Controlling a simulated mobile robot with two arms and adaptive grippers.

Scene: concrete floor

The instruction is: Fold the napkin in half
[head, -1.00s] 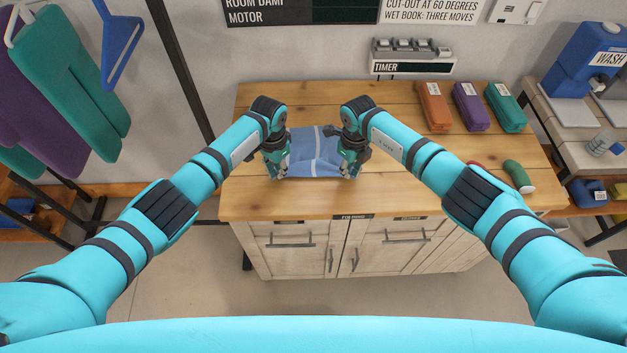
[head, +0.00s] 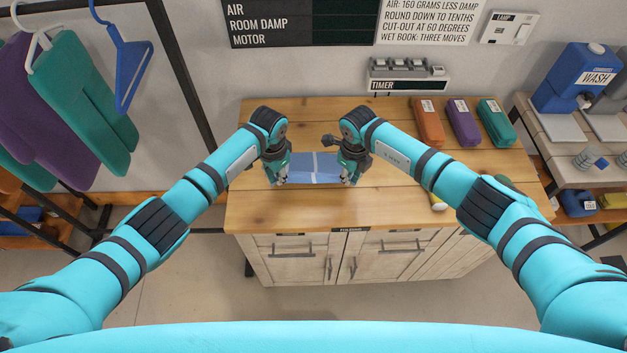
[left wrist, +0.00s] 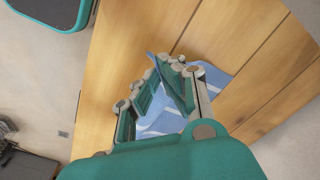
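The napkin (head: 315,169) is light blue with white stripes and lies on the wooden worktop (head: 300,212), between my two grippers. It also shows in the left wrist view (left wrist: 160,122), behind and between the fingers. My left gripper (head: 277,180) is at the napkin's left near corner; in the left wrist view its fingers (left wrist: 172,66) converge with cloth at the tips. My right gripper (head: 348,180) is at the right near corner. Both appear shut on the cloth, though the fingertips are small in the head view. The near edge looks slightly raised; the corners are partly hidden by the fingers.
Orange (head: 428,122), purple (head: 463,122) and teal (head: 495,122) folded bundles lie at the back right of the worktop. A small yellow-ended object (head: 438,202) is partly hidden by my right arm. The worktop left of the napkin is clear.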

